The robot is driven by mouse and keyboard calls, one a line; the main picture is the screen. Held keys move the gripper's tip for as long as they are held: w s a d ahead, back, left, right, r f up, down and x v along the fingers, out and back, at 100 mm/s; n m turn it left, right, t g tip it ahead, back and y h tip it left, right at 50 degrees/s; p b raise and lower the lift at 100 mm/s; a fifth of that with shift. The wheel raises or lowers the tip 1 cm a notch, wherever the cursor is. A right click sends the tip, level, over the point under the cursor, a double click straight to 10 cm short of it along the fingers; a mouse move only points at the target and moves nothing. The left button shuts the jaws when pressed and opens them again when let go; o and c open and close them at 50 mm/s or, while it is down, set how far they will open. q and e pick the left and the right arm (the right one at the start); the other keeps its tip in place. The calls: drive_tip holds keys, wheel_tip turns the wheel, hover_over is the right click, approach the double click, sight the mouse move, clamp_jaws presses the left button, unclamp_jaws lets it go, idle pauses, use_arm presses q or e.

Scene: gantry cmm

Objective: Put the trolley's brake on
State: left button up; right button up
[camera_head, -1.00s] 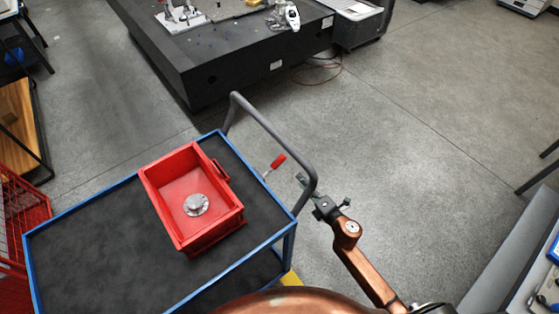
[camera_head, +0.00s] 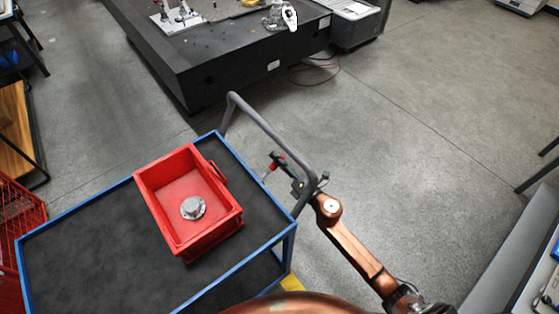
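The trolley (camera_head: 75,222) has a blue frame, a dark mat top and a grey tubular push handle (camera_head: 262,122) at its right end. The brake lever, with a red grip (camera_head: 271,167) on a thin rod, stands beside the push handle, seen through its loop. My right arm comes in from the lower right. My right gripper (camera_head: 277,160) reaches past the handle tube, with its dark fingers at the red grip and partly covering it. Whether the fingers are closed on the grip is too small to tell. My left gripper is out of view.
A red bin (camera_head: 161,203) holding a silver flanged part (camera_head: 193,207) sits on the trolley top. A big dark granite table (camera_head: 227,75) stands behind. Red wire baskets (camera_head: 20,212) are at the left.

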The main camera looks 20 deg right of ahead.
clamp_jaws()
idle(0.4)
